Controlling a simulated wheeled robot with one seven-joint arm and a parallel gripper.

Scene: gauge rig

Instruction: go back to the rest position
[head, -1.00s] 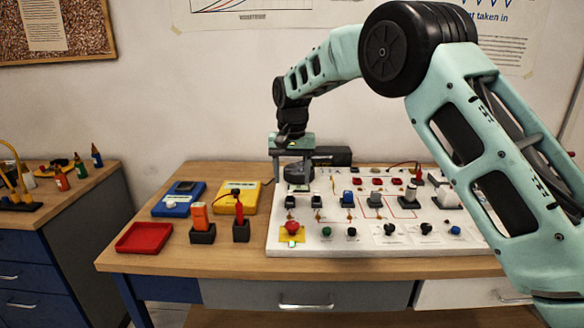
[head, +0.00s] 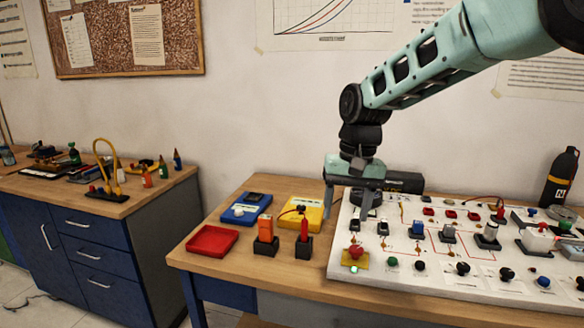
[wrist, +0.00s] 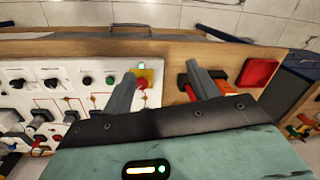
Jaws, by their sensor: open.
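My gripper (head: 348,205) hangs fingers-down above the left end of the white panel (head: 424,285) in the head view. Its two fingers are apart and nothing is between them. In the wrist view the open gripper (wrist: 163,82) points toward the front edge of the bench. The red mushroom button (head: 355,252) on its yellow plate sits at the panel's front left corner. The button (wrist: 144,84) shows beside one finger in the wrist view, and I cannot tell the height gap.
On the wooden bench left of the panel are a red tray (head: 212,241), a blue meter (head: 246,208), a yellow meter (head: 301,213) and upright orange (head: 265,228) and red (head: 304,229) probes in black holders. A black bottle (head: 560,176) stands at the right.

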